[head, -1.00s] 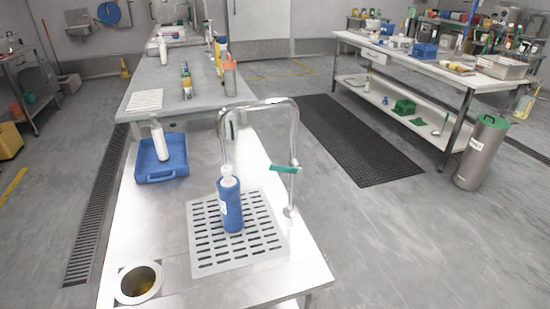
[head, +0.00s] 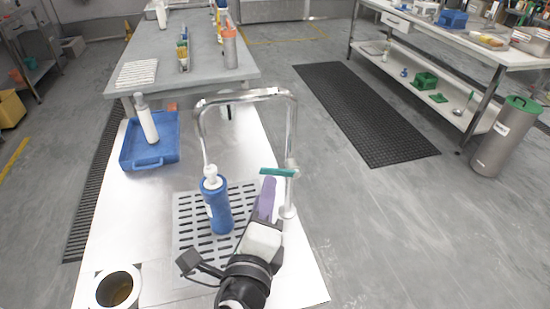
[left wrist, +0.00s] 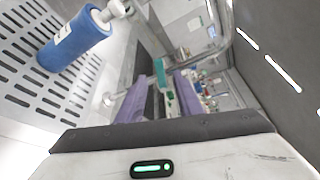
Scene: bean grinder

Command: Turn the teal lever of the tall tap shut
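The tall chrome tap (head: 293,130) rises from the steel counter and arches over to the left. Its teal lever (head: 279,172) sticks out sideways, roughly level, from the upright pipe. My left gripper (head: 268,182) is just below and in front of the lever, its purple fingers pointing up at it. In the left wrist view the two fingers (left wrist: 160,92) are apart, and the teal lever (left wrist: 159,70) shows in the gap near their tips. I cannot tell whether they touch it. My right gripper is in neither view.
A blue bottle with a white cap (head: 217,205) stands on the slotted drain grate (head: 186,240), close left of my left gripper. A blue tray (head: 130,155) with a white bottle (head: 147,122) sits further left. A round steel opening (head: 105,290) is at front left.

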